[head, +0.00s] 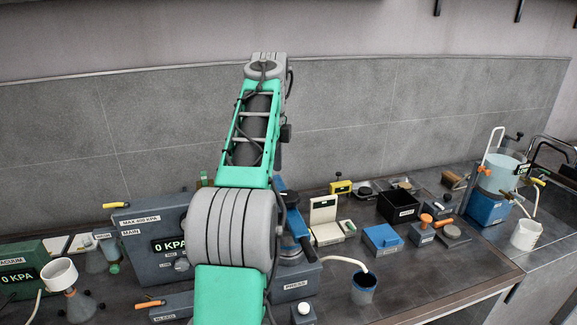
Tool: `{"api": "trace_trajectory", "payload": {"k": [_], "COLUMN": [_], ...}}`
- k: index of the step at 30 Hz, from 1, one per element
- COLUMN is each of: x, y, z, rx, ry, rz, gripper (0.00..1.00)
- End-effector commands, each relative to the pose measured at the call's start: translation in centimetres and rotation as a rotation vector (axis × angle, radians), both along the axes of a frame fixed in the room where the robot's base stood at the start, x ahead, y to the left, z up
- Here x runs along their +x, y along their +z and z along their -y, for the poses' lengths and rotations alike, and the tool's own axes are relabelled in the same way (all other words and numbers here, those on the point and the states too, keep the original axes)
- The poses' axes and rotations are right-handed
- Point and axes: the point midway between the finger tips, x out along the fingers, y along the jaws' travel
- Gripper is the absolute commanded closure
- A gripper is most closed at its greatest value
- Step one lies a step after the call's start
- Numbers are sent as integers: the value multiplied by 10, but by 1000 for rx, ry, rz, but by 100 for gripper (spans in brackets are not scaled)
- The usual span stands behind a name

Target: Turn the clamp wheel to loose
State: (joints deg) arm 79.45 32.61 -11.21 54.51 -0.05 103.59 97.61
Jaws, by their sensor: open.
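I cannot make out the clamp wheel; my green and grey arm covers the middle of the head view. Behind the arm, partly hidden, stands a grey-blue box labelled PRESS (297,285). A blue upright part (297,222) shows above this box, just right of my arm. My gripper is not in view; the far end of my arm rises near the back wall and its fingers do not show.
A grey box marked MAX 400 KPA (140,240) with a 0 KPA display stands to the left. A blue cup (364,288) with a pale hose stands right of the press. A black bin (398,207) and a blue-based clear tank (490,207) stand farther right. Bare bench (450,270) lies at front right.

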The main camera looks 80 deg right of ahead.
Motion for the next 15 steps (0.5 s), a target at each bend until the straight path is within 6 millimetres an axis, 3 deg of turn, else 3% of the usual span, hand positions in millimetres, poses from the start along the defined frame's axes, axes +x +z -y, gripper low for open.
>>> {"api": "trace_trajectory", "payload": {"k": [1, 4, 8, 15], "x": [-22, -41, -42, -41], "y": [12, 14, -1, -46], "z": [8, 13, 13, 12], "rx": [5, 11, 12, 12], "ry": [-89, -179, -191, -189], "rz": [-1, -1, -1, 1], "gripper": [23, 23, 23, 23]}}
